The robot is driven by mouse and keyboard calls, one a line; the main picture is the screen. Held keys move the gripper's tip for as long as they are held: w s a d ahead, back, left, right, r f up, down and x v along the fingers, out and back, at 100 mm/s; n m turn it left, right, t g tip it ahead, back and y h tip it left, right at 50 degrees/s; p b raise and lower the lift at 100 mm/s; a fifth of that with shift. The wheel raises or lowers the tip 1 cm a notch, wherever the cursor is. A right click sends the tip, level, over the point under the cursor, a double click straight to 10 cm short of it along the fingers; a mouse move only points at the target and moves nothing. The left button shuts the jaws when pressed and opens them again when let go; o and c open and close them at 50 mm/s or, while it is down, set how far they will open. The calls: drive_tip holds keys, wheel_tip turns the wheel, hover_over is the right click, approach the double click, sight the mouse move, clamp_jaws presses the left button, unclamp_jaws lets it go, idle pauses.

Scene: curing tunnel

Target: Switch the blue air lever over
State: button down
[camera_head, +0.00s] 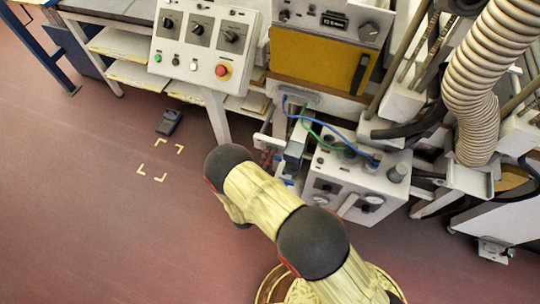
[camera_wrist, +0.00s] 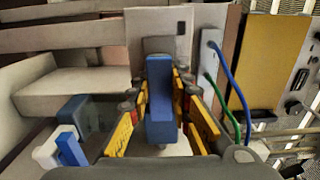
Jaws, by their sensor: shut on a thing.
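A blue lever (camera_wrist: 160,105), long and block-shaped, stands in the middle of the wrist view. My gripper (camera_wrist: 160,88) has its yellow fingers on both sides of this lever and is shut on it. Behind the lever is a grey block against a pale plate (camera_wrist: 158,32). In the head view my gripper (camera_head: 269,158) is small and partly hidden behind my arm, next to the white valve unit. I cannot make out the held lever clearly there.
A white box with gauges (camera_head: 352,185) stands right of my gripper, with blue and green hoses (camera_head: 318,136) running above it. A smaller blue and white fitting (camera_wrist: 68,150) is at lower left in the wrist view. A control panel (camera_head: 205,45) stands behind. Floor at left is mostly clear.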

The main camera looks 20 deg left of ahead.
drive_tip(key=c, duration=1.6)
unclamp_jaws()
drive_tip(key=s, duration=0.8)
drive_tip(key=s+a, duration=0.1)
drive_tip(key=s, duration=0.3)
